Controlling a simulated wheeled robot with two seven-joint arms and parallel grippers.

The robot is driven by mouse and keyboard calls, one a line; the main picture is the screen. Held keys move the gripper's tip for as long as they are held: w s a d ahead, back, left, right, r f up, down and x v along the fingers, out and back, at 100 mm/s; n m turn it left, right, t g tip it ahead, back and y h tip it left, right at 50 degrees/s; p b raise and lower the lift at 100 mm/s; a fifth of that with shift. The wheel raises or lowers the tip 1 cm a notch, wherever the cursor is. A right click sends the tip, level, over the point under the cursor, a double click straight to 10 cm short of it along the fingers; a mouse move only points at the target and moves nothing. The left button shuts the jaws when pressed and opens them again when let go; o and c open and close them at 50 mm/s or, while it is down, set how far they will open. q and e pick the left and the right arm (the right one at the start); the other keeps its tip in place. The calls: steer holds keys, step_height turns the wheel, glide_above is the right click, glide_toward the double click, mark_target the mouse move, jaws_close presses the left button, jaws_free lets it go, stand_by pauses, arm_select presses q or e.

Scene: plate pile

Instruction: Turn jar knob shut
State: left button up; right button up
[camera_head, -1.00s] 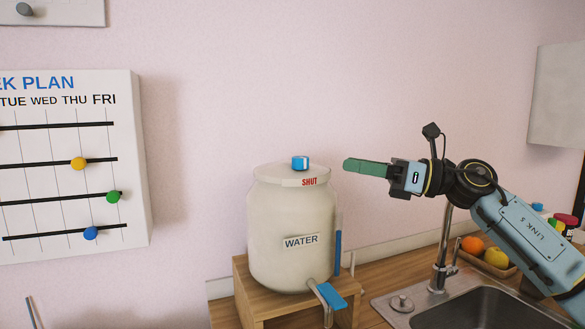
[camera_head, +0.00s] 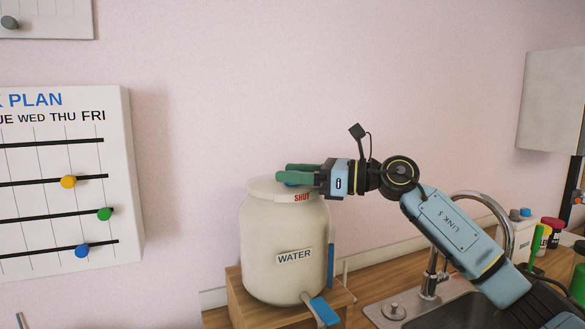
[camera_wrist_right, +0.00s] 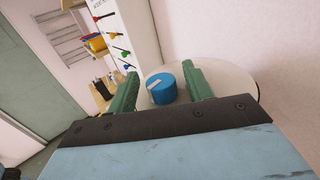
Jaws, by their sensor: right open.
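The cream water jar (camera_head: 284,232) stands upright on a wooden stand, with a WATER label on its front and a red SHUT mark on its lid rim. Its blue knob (camera_wrist_right: 162,88) sits on the lid (camera_wrist_right: 240,84) and carries a pale pointer mark in the right wrist view. In the head view the knob is mostly hidden behind my fingers. My right gripper (camera_head: 297,174) is level over the lid. Its two green fingers (camera_wrist_right: 162,92) are open, one on each side of the knob, with gaps visible between finger and knob. My left gripper is not in view.
A blue-handled tap (camera_head: 324,309) sticks out low at the jar's front. The sink faucet (camera_head: 500,222) and sink are to the right, under my right arm. The week plan board (camera_head: 62,180) hangs at left. The wall above the jar is clear.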

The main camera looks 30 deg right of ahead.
steer(key=shift+w+a, duration=0.2)
steer(key=shift+a, duration=0.05)
steer(key=c, duration=0.9)
steer(key=shift+m+t+h+p, duration=0.7)
steer(key=shift+t+h+p, duration=0.1)
steer(key=shift+p, duration=0.3)
steer(key=shift+c, duration=0.2)
steer(key=o, duration=0.9)
steer(key=shift+o, duration=0.2)
steer(key=shift+s, duration=0.1)
